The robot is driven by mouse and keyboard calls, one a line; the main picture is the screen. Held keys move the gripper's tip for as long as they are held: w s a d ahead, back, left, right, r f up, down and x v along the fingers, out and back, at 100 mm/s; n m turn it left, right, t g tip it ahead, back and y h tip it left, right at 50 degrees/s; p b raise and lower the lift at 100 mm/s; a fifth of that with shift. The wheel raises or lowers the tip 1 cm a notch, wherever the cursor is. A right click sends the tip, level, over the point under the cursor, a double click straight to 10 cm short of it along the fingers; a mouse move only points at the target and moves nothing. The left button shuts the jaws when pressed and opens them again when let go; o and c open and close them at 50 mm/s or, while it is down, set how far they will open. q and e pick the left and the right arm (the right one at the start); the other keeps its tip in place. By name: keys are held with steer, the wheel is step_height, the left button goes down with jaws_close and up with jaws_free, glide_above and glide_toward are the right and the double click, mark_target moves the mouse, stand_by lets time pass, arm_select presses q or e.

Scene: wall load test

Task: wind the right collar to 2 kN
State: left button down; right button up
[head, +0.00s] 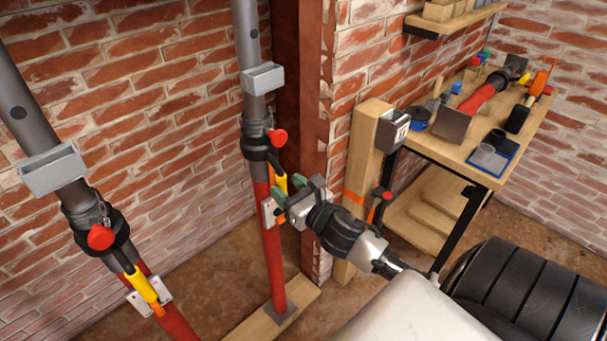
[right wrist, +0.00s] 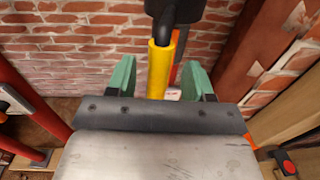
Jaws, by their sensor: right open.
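The right prop has a grey upper tube and a red lower tube (head: 271,245). Its black collar (head: 256,143) carries a red knob (head: 278,138) and a handle with a yellow grip (head: 281,184). My right gripper (head: 287,193) is open at this handle. In the right wrist view its green fingers (right wrist: 160,82) stand on both sides of the yellow grip (right wrist: 160,68), with gaps visible. A small white box (head: 268,211) sits on the red tube, partly hidden; its reading is too small to tell. My left gripper is not in view.
A second prop with a similar collar (head: 97,236) stands at the left. A timber post (head: 367,150) with a grey box (head: 393,130) stands right of a rust-brown column (head: 302,100). A workbench (head: 462,150) with tools stands behind at the right. Brick walls close the space.

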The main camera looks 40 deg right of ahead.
steer(key=s+b, duration=0.1)
steer(key=s, duration=0.5)
steer(key=shift+s, duration=0.1)
stand_by(0.4)
steer(key=s+d+f+m+g+h, duration=0.1)
steer(key=s+f+m+g, duration=0.15)
steer(key=f+m, duration=0.6)
steer(key=s+d+f+m+g, duration=0.1)
steer(key=s+f+m+g, duration=0.15)
steer(key=f, duration=1.05)
steer(key=s+f+m+g+h, duration=0.1)
steer(key=s+f+m+g, duration=0.15)
steer(key=f+m, duration=0.6)
steer(key=s+a+f+m+g, duration=0.3)
steer(key=s+a+f+m, duration=0.1)
steer(key=s+f, duration=0.4)
steer(key=s+a+f+m+g+y, duration=0.1)
steer(key=s+a+f+m+g, duration=0.2)
steer(key=s, duration=0.7)
steer(key=s+a+f+m+g, duration=0.3)
steer(key=s+f+m, duration=0.4)
steer(key=f, duration=0.5)
steer(key=shift+s+a+f+y, duration=0.35)
steer(key=shift+s+a, duration=0.45)
steer(key=shift+s, duration=0.35)
steer(key=shift+g, duration=0.25)
